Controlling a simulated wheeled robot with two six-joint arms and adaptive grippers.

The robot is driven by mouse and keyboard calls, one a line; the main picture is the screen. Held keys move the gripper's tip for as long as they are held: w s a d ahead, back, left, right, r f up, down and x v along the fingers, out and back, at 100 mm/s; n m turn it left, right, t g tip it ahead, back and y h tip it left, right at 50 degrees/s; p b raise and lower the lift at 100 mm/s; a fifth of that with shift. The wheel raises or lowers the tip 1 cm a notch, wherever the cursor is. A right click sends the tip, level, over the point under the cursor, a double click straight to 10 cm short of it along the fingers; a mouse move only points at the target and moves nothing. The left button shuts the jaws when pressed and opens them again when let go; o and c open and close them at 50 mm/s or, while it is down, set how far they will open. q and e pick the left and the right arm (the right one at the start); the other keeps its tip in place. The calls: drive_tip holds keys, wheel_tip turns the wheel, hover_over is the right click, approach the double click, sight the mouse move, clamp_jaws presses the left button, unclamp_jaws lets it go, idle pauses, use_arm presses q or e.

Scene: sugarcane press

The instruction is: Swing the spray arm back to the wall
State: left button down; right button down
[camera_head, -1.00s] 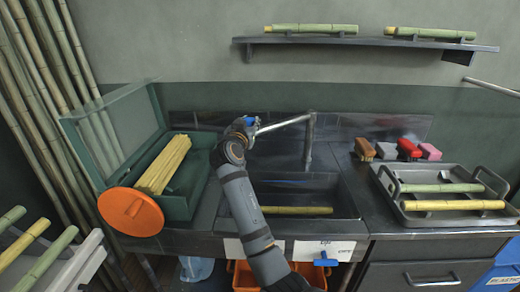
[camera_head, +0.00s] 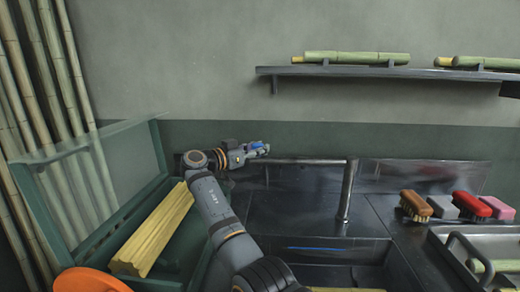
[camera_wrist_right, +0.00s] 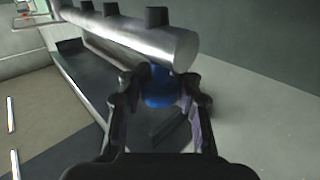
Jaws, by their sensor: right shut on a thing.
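The spray arm (camera_head: 308,161) is a metal pipe running left from the top of an upright post (camera_head: 347,190) at the back of the sink. It lies close to the back wall and looks nearly parallel to it. My right gripper (camera_head: 262,149) is shut on a blue knob (camera_wrist_right: 160,87) at the pipe's left end. In the right wrist view, the knob is between both fingers, just below a thick metal tube (camera_wrist_right: 130,32) with several dark stubs. My left gripper is not in view.
A green box (camera_head: 165,262) with yellow cane stands left of the sink. A wall shelf (camera_head: 400,72) holding green cane is above. Several brushes (camera_head: 416,206) and a metal tray (camera_head: 450,258) are at right. Bamboo poles lean at far left.

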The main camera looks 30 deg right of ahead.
drive_tip(key=shift+w+f, duration=0.1)
drive_tip(key=shift+w, duration=0.25)
drive_tip(key=c, duration=1.4)
unclamp_jaws()
drive_tip(key=o, duration=0.5)
drive_tip(key=shift+w+a, duration=0.15)
drive_tip(key=v, duration=1.1)
drive_tip(key=shift+a, duration=0.35)
